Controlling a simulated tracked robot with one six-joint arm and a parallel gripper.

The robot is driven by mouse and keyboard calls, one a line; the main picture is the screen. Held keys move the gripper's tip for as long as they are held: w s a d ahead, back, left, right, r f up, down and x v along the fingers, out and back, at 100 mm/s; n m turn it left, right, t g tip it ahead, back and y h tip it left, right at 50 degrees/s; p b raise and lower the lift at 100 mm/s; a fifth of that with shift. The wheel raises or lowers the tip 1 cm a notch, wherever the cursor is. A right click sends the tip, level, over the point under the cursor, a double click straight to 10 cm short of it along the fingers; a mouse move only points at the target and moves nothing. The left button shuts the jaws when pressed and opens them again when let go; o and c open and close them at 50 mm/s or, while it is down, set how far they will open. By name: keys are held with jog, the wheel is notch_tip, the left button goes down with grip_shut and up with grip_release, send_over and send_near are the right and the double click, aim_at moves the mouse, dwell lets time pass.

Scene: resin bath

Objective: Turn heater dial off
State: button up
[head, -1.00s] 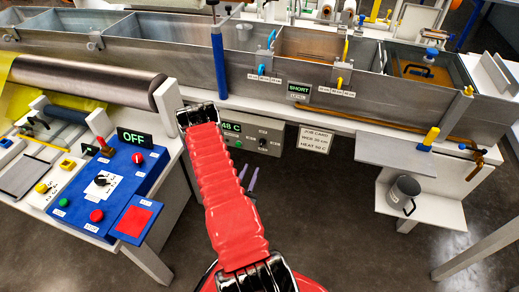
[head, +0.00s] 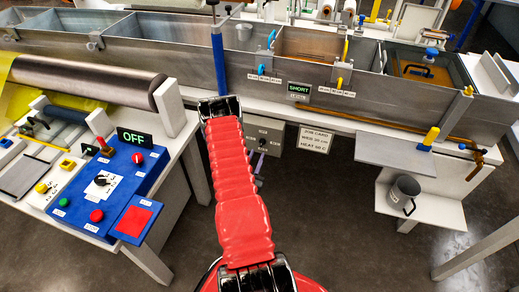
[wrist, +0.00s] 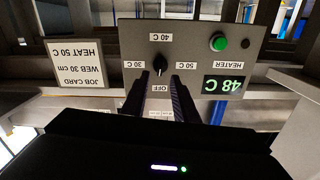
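The heater dial (wrist: 160,64) is a black knob on a grey panel (wrist: 200,52), upside down in the wrist view. Labels around it read OFF, 30 C, 40 C and 50 C; I cannot tell surely where its pointer aims. My gripper (wrist: 160,84) is open. Its two dark fingers reach toward the panel on either side of the OFF label, with the dial between or just beyond their tips; contact is unclear. The HEATER display (wrist: 223,85) shows 48 C in green. In the head view the panel (head: 270,128) is partly behind my arm.
A green button (wrist: 218,42) is on the panel. A job card (head: 314,139) beside it reads HEAT 50 C. The bath trough (head: 290,97) runs above. A blue control box (head: 95,180) with an OFF display stands left; a shelf with a grey mug (head: 404,190) is right.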

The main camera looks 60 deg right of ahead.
aim_at(261, 145)
jog(key=d, duration=0.3)
jog(key=w+d, duration=0.1)
jog(key=d, duration=0.1)
jog(key=shift+d, duration=0.3)
jog(key=shift+c, duration=0.7)
grip_shut()
